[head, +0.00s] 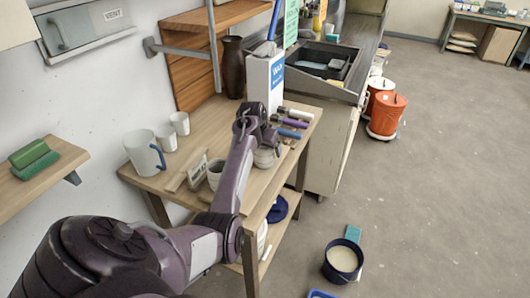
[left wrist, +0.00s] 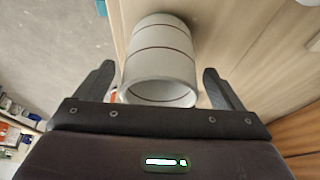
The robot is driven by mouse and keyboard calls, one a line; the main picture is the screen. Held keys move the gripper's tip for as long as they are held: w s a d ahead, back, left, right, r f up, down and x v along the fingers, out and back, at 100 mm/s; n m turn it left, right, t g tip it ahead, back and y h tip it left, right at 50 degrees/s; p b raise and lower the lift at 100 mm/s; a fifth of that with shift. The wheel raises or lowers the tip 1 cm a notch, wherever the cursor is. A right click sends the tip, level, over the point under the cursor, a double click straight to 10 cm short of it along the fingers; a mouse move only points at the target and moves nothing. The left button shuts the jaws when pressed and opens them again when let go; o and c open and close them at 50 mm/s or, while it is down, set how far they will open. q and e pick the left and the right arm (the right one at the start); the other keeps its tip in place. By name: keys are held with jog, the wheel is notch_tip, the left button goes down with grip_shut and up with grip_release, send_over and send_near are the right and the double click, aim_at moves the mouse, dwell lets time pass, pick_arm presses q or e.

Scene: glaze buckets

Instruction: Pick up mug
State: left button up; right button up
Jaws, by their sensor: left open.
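A pale grey mug (left wrist: 160,55) with thin dark bands fills the middle of the left wrist view, its open rim towards me. No handle shows there. My left gripper (left wrist: 158,82) is open, one finger on each side of the mug, with no clear grip on it. In the head view the left gripper (head: 258,128) is over the right part of the wooden table, and a pale vessel (head: 264,157), which looks like the same mug, shows partly hidden just below it. My right gripper is not in view.
The wooden table (head: 240,192) also holds a white jug (head: 145,153) with a blue handle, small white cups (head: 167,138), a small sign (head: 197,171), a grey cup (head: 215,172), tools (head: 294,123) and a white box (head: 262,82). A bucket (head: 342,262) stands on the floor.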

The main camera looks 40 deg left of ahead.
pick_arm(q)
jog(key=shift+x, duration=1.35)
jog(key=shift+r, duration=0.1)
jog(key=c, duration=1.3)
jog(key=shift+o, duration=0.2)
